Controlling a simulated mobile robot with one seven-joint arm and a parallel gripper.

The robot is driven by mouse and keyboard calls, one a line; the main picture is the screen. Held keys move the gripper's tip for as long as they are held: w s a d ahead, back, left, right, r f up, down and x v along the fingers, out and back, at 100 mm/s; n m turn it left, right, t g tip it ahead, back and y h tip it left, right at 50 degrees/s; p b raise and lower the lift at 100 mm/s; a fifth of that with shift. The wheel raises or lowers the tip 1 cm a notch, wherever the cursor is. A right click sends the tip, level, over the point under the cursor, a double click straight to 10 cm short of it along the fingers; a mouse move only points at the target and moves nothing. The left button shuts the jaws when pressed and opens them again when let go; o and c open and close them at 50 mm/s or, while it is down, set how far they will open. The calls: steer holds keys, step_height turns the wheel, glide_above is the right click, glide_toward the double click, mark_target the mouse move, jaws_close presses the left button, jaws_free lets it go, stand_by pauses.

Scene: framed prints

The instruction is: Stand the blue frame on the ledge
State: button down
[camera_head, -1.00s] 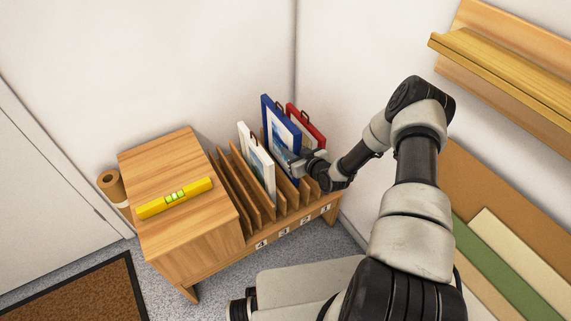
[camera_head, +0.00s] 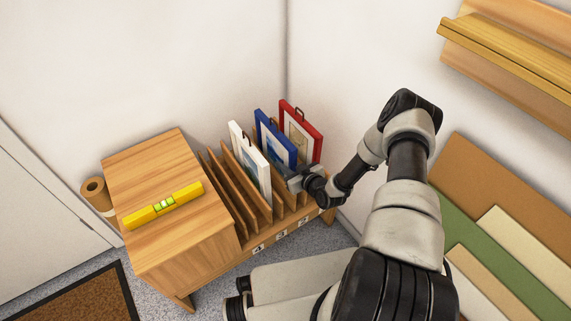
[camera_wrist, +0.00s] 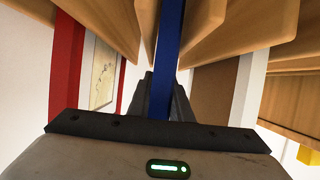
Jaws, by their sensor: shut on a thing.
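The blue frame (camera_head: 275,140) stands upright in the wooden slotted rack, between the white frame (camera_head: 235,140) and the red frame (camera_head: 301,125). My gripper (camera_head: 297,180) is at its near edge, low down. In the wrist view the blue edge (camera_wrist: 168,60) runs between my two fingers, which are shut on it, with wooden dividers close on both sides. The frame's bottom is hidden by the rack and my gripper. The wooden ledge (camera_head: 510,58) is on the right wall, high up, and looks empty where it shows.
The rack (camera_head: 228,200) has numbered slots. A yellow spirit level (camera_head: 163,205) lies on the cabinet top (camera_head: 150,170); a brown roll (camera_head: 97,195) stands behind. Coloured boards (camera_head: 490,190) lean on the right wall below the ledge. The red frame is in the wrist view (camera_wrist: 70,60).

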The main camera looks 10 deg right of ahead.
steer(key=c, duration=1.6)
jaws_free()
steer(key=shift+f, duration=0.15)
steer(key=p+v, duration=0.5)
steer(key=v, duration=1.2)
steer(key=shift+s+r, duration=0.15)
steer(key=shift+r, duration=0.15)
steer(key=shift+a, duration=0.1)
